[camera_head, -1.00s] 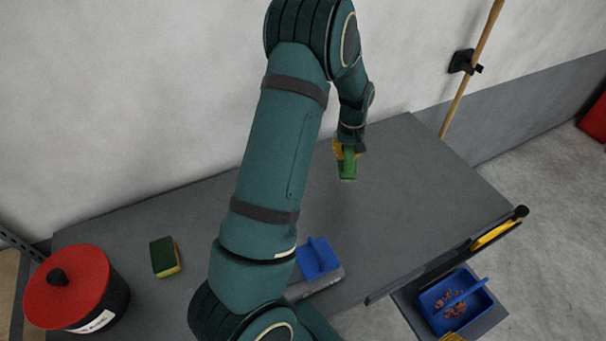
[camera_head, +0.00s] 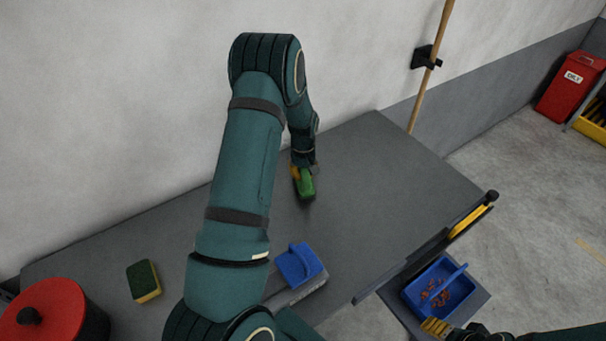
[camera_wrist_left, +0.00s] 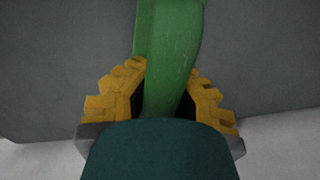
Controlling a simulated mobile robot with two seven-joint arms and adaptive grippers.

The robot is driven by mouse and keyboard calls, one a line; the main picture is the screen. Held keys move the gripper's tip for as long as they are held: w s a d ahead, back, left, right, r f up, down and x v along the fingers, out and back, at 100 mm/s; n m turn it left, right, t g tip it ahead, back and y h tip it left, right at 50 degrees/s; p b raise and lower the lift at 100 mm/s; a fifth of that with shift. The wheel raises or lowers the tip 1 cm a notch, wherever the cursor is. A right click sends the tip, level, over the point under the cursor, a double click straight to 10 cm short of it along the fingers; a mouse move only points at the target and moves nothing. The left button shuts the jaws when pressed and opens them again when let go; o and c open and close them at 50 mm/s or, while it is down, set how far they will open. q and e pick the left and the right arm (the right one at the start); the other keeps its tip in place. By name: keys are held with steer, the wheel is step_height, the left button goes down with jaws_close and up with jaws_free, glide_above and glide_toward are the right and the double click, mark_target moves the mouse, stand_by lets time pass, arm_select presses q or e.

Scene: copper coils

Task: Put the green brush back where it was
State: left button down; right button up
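The green brush (camera_head: 305,184) is at the far part of the grey table (camera_head: 385,185), near the wall. My left gripper (camera_head: 297,172) reaches down to it from above. In the left wrist view the brush's green handle (camera_wrist_left: 172,60) runs between the yellow ridged fingers of the left gripper (camera_wrist_left: 165,88), which are closed in on both sides of it. Whether the brush touches the table is hard to tell. My right gripper (camera_head: 436,327) shows only partly at the bottom right, beside the blue dustpan (camera_head: 440,287); its finger opening is unclear.
A blue block-like tool (camera_head: 299,264) lies on a grey pad at the table's front. A green-yellow sponge (camera_head: 144,281) and a red-lidded bin (camera_head: 48,318) are to the left. The dustpan holds reddish bits. A wooden pole (camera_head: 431,65) leans at the wall. The table's right half is clear.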

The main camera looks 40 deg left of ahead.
arm_select(q)
steer(key=shift+f, duration=0.25)
steer(key=shift+f, duration=0.2)
steer(key=c, duration=1.1)
jaws_free()
steer(key=shift+c, duration=0.2)
step_height(320, 180, up, 12)
steer(key=shift+r+p, duration=0.2)
steer(key=shift+p, duration=0.2)
steer(key=shift+f, duration=0.1)
